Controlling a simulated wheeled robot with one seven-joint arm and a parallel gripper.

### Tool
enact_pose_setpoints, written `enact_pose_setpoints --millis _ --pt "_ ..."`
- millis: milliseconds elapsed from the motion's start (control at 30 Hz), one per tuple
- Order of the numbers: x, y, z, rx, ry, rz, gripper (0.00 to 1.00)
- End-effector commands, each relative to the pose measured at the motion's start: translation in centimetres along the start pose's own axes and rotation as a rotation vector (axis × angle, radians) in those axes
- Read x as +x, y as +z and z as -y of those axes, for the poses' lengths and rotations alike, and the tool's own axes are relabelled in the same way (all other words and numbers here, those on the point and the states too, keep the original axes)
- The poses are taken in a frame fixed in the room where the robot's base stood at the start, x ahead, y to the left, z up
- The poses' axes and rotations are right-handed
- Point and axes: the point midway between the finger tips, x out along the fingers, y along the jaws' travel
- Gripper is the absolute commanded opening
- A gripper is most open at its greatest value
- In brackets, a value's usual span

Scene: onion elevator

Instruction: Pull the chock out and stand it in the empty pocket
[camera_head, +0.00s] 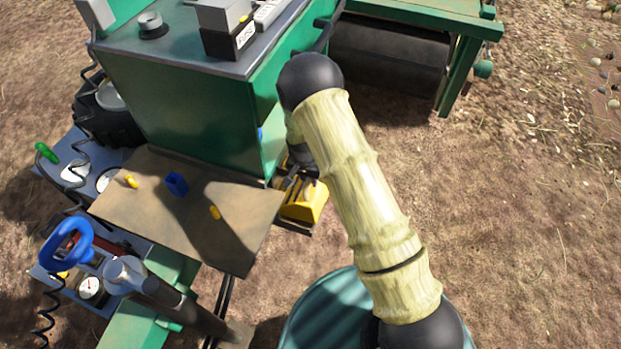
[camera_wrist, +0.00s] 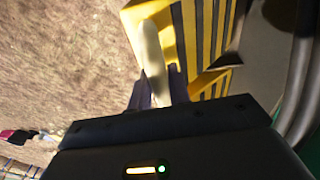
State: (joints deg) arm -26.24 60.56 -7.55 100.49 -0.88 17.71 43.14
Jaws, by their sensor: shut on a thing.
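The chock (camera_head: 308,203) is yellow and sits low beside the green machine, partly behind my arm in the head view. In the wrist view the chock (camera_wrist: 188,32) shows yellow with black stripes and a pale upright handle. My gripper (camera_wrist: 160,86) is shut on the chock at this pale handle. In the head view my gripper (camera_head: 294,182) is small and partly hidden by my arm. I cannot tell whether the chock's base is seated or free. The empty pocket cannot be made out clearly in either view.
A green cabinet (camera_head: 190,110) stands left of the chock, with a brown plate (camera_head: 170,205) in front of it bearing small yellow and blue parts. A dark roller (camera_head: 390,60) is behind. Dirt ground (camera_head: 530,220) to the right is open.

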Motion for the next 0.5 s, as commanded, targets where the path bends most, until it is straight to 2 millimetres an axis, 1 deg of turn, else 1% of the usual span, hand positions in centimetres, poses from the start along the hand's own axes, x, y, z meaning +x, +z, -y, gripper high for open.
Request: enact_pose_setpoints --millis 33,200,500 --pt "0.7 0.0 -0.1 0.001 0.002 -0.001 0.0" --pt "1.9 0.2 -0.3 0.001 0.007 0.003 0.0" --pt "2.5 0.3 -0.5 0.004 0.01 0.006 0.0"
